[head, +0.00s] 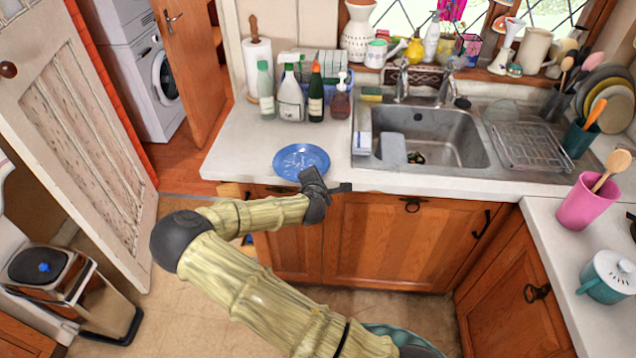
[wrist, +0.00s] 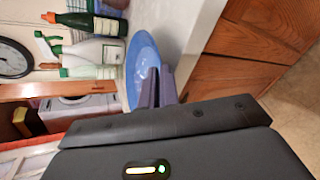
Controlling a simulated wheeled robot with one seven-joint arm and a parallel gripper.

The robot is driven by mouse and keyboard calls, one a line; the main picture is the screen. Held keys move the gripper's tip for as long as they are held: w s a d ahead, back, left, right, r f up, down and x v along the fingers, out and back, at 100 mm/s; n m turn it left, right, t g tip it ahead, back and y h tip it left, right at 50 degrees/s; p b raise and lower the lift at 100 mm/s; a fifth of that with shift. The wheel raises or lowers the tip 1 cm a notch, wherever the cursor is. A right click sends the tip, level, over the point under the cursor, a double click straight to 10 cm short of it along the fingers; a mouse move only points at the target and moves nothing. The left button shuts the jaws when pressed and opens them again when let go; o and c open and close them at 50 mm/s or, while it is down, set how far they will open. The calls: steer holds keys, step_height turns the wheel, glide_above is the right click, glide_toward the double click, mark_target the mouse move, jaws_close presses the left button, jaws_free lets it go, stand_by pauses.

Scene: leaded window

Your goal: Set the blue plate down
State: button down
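The blue plate (head: 301,160) is round with pale markings in its middle. It looks level, at the front of the white counter left of the sink; whether it touches the counter I cannot tell. My gripper (head: 318,184) is at the plate's near rim, by the counter's front edge. In the wrist view, the two fingers (wrist: 159,86) are close together at the rim of the plate (wrist: 143,58) and appear shut on it. The exact contact is partly hidden by the fingers.
Several bottles (head: 291,98) stand on the counter (head: 235,140) behind the plate, with a paper towel roll (head: 258,66) further back. The sink (head: 430,135) is to the right. Bare counter lies left of the plate.

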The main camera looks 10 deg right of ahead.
steer(key=shift+w+f, duration=0.1)
steer(key=shift+f, duration=1)
steer(key=c, duration=1.6)
jaws_free()
steer(key=shift+f, duration=0.1)
steer(key=shift+c, duration=0.2)
steer(key=b+v, duration=0.1)
steer(key=v, duration=1.1)
steer(key=shift+b, duration=0.3)
steer(key=shift+d, duration=0.1)
